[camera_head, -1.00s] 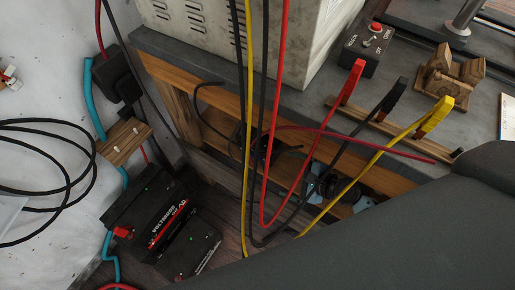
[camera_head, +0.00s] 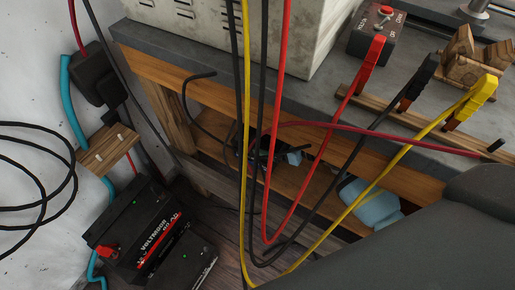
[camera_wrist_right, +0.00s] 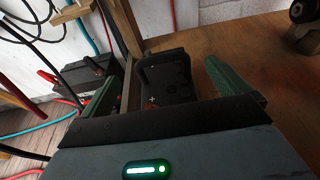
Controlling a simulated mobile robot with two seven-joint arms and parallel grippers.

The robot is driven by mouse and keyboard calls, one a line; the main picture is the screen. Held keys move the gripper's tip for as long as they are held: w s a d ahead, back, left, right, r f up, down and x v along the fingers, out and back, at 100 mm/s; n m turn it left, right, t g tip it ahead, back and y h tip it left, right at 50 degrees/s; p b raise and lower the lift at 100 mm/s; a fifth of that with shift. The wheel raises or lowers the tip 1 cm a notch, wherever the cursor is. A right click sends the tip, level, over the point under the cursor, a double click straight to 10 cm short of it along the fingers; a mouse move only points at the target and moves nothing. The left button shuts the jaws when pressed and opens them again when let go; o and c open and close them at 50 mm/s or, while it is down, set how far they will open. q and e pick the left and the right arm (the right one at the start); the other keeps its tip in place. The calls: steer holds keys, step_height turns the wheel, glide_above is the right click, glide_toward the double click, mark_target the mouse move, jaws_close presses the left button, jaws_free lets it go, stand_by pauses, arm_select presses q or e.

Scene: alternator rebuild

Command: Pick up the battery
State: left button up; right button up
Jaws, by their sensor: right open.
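A black block with a plus mark, which looks like a battery (camera_wrist_right: 166,78), stands on the wooden shelf in the right wrist view. It lies between and beyond the green fingers of my right gripper (camera_wrist_right: 158,84), which is open; contact is not visible. In the head view a dark shape on the shelf, partly behind hanging cables, seems to be the same block (camera_head: 248,150). My right gripper (camera_head: 282,158) shows there only in part, beside it under the bench top. My left gripper is out of view.
Red, black and yellow cables (camera_head: 246,200) hang in front of the shelf. A wooden post (camera_wrist_right: 122,30) stands left of the block in the wrist view. The bench top (camera_head: 180,50) lies above the shelf. Bare shelf (camera_wrist_right: 240,45) lies to the right of the block.

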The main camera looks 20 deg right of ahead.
mark_target(260, 132)
steer(key=b+x, duration=0.1)
steer(key=x, duration=0.3)
steer(key=shift+w+a+r+b, duration=0.1)
steer(key=shift+w+a+b, duration=0.05)
steer(key=shift+w+b, duration=0.15)
steer(key=shift+w+a, duration=0.2)
steer(key=shift+w, duration=0.05)
steer(key=shift+c, duration=1)
steer(key=c, duration=1.7)
steer(key=shift+w+r, duration=0.15)
steer(key=shift+r, duration=0.15)
steer(key=shift+c, duration=0.9)
